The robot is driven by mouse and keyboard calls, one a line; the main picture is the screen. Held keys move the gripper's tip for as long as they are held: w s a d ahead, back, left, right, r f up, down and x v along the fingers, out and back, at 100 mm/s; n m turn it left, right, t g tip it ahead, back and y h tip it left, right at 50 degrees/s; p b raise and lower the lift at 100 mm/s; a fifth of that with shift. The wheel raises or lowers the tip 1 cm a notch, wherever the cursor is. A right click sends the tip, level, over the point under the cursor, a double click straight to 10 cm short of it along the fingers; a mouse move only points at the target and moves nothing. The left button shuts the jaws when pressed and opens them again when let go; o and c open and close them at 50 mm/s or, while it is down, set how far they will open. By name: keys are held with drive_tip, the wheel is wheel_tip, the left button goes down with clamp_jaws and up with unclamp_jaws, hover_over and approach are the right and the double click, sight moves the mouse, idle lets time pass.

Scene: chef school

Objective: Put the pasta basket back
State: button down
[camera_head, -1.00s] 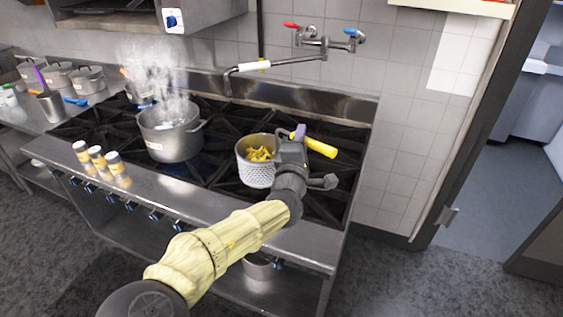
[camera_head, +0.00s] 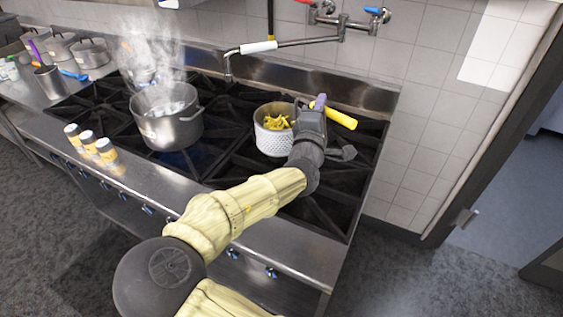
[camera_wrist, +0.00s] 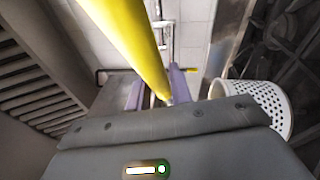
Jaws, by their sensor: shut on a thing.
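The pasta basket (camera_head: 270,139) is a white perforated basket with yellow pasta (camera_head: 276,122) in it and a yellow handle (camera_head: 335,116). It is over the right part of the stove, upright or nearly so; I cannot tell whether it touches the grates. My gripper (camera_head: 314,106) is shut on the yellow handle, to the right of the basket. In the wrist view the yellow handle (camera_wrist: 128,38) runs between the purple fingers (camera_wrist: 157,90), and the perforated basket wall (camera_wrist: 262,102) shows at the right. A steaming metal pot (camera_head: 167,127) stands on the stove to the left.
Several small jars (camera_head: 89,142) stand on the stove's front ledge. A wall faucet (camera_head: 262,46) reaches over the back of the stove. Other metal pots (camera_head: 91,53) stand at the far left. Black grates (camera_head: 225,140) lie bare between the pot and the basket.

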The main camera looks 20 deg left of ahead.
drive_tip(key=shift+s+d, duration=0.1)
drive_tip(key=shift+f, duration=0.2)
wheel_tip(320, 180, down, 6)
drive_tip(key=shift+r+p, duration=0.2)
drive_tip(key=shift+p, duration=0.25)
drive_tip(key=shift+f+p, duration=0.35)
drive_tip(key=shift+f, duration=1.65)
drive_tip(key=c, duration=1.3)
unclamp_jaws()
drive_tip(key=shift+f, duration=0.1)
drive_tip(key=shift+o, duration=0.2)
